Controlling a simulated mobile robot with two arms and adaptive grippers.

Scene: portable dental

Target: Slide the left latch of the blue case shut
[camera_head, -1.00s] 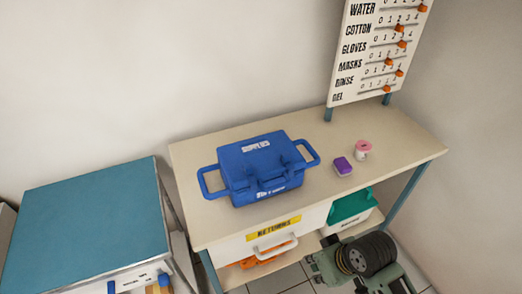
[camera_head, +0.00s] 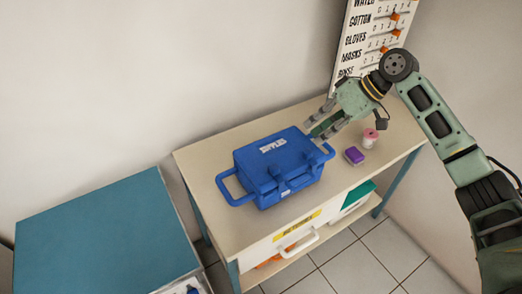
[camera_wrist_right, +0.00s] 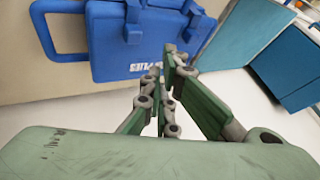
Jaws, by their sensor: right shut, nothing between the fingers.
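The blue case (camera_head: 262,185) sits on the table with its lid down. It has a loop handle on the left side (camera_head: 220,184) and another on the right. Its front latches are too small to tell their state. My right gripper (camera_head: 311,127) is above the table at the case's back right corner, shut and empty. In the right wrist view the case (camera_wrist_right: 112,62) appears upside down beyond the right gripper's fingers (camera_wrist_right: 166,62). Whether the fingers touch the case cannot be told. My left gripper is not in view.
A purple block (camera_head: 354,156) and a pink-topped jar (camera_head: 369,138) stand right of the case. A board with orange sliders (camera_head: 370,40) rises behind. A teal-topped cabinet (camera_head: 100,235) stands left. The tabletop in front of the case is clear.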

